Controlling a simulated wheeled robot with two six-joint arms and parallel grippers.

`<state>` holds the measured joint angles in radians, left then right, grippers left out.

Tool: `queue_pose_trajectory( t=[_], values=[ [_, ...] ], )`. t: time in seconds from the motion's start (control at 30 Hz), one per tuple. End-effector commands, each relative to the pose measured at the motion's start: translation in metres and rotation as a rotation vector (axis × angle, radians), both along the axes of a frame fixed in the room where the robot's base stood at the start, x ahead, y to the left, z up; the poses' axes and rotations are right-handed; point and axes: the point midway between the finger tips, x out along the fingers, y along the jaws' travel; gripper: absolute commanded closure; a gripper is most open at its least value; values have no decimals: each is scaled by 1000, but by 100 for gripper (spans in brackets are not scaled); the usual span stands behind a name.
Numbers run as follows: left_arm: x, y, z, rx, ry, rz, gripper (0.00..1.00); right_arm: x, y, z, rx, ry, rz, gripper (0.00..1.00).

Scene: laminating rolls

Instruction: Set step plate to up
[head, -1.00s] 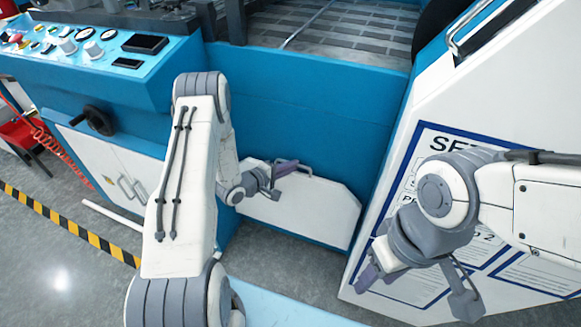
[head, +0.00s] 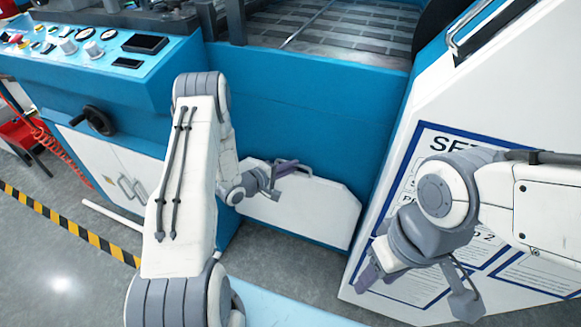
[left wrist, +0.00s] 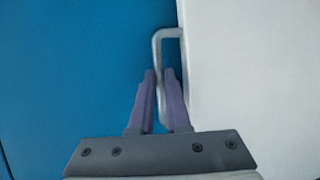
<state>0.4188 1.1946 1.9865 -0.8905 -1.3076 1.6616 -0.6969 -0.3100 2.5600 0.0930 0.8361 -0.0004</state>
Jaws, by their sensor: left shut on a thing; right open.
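The step plate (head: 318,211) is a white panel with cut corners, standing upright against the blue front of the machine in the head view. A thin grey handle sits at its top edge; it also shows in the left wrist view (left wrist: 157,45). My left gripper (head: 284,168) is at this handle, and in the left wrist view its purple fingers (left wrist: 160,85) are shut on one bar of the handle. My right gripper (head: 415,290) is open and empty, in front of the white sign panel, well apart from the step plate.
The blue machine front (head: 310,110) rises behind the plate. A white panel with a printed sign (head: 430,150) stands at the right. A control desk (head: 100,60) and a black handwheel (head: 97,120) are at the left. Grey floor (head: 290,265) lies open below the plate.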

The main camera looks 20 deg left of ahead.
Motion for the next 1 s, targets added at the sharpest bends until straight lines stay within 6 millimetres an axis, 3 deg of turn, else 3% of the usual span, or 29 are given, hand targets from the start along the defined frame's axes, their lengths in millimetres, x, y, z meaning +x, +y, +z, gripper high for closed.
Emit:
queue_pose_trajectory(
  t=[0.17, 0.33, 0.57, 0.6, 0.67, 1.0],
  values=[
    [-4, 0, 0, -1, 3, 1, 100, 0, 0, 3, 0, 0, 0, 50],
    [-23, 1, -1, -3, 6, 1, 100, 0, 0, 13, 0, 0, 0, 50],
    [-24, 1, -3, 0, 4, 0, 100, 0, 0, 11, 0, 0, 0, 50],
    [-24, 1, -3, 0, 4, 0, 74, 0, 0, 11, 0, 0, 0, 50],
    [-24, 1, -3, 0, 4, 0, 55, 0, 0, 11, 0, 0, 0, 50],
    [-25, 2, -1, -1, 3, 1, 55, 0, 0, 11, 0, 0, 0, 50]
  ],
)
